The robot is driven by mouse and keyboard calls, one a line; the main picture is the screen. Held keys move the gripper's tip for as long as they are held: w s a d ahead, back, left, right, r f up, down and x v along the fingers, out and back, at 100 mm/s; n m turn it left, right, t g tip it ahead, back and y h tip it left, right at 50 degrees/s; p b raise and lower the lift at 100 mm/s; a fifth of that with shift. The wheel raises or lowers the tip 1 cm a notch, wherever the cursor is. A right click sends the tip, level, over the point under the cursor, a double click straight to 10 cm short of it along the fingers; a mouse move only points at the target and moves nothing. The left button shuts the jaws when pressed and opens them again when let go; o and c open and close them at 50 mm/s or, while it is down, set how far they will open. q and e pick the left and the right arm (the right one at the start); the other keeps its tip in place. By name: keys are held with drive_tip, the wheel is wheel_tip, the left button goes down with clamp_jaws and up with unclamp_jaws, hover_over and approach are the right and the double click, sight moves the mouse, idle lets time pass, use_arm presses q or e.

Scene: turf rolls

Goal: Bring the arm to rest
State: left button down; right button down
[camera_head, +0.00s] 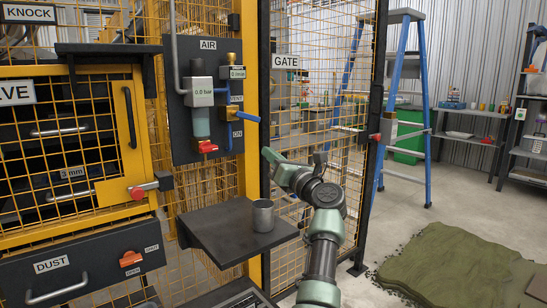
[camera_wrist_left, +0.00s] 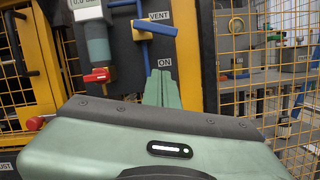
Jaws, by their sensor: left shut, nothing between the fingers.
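My left arm (camera_head: 325,240) rises from the bottom of the head view and bends left at the wrist. My left gripper (camera_head: 267,154) is green-grey, shut and empty, pointing toward the air panel (camera_head: 178,130). In the left wrist view its fingers (camera_wrist_left: 161,78) are together, just under the ON label. The blue valve lever (camera_head: 238,116) sticks out sideways from the panel above the fingertips. The lever also shows in the left wrist view (camera_wrist_left: 155,27), with a gap between it and the fingers. My right gripper is in neither view.
A grey metal cup (camera_head: 263,216) stands on a dark shelf (camera_head: 215,232) below and left of my arm. The mesh gate (camera_head: 345,95) is behind the arm. A blue ladder (camera_head: 420,110) stands beyond it. A turf piece (camera_head: 445,265) lies on the right.

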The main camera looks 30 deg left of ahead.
use_arm(q)
drive_tip(key=shift+s+d+f, duration=0.1)
drive_tip(key=shift+s+d, duration=0.15)
drive_tip(key=shift+d, duration=0.35)
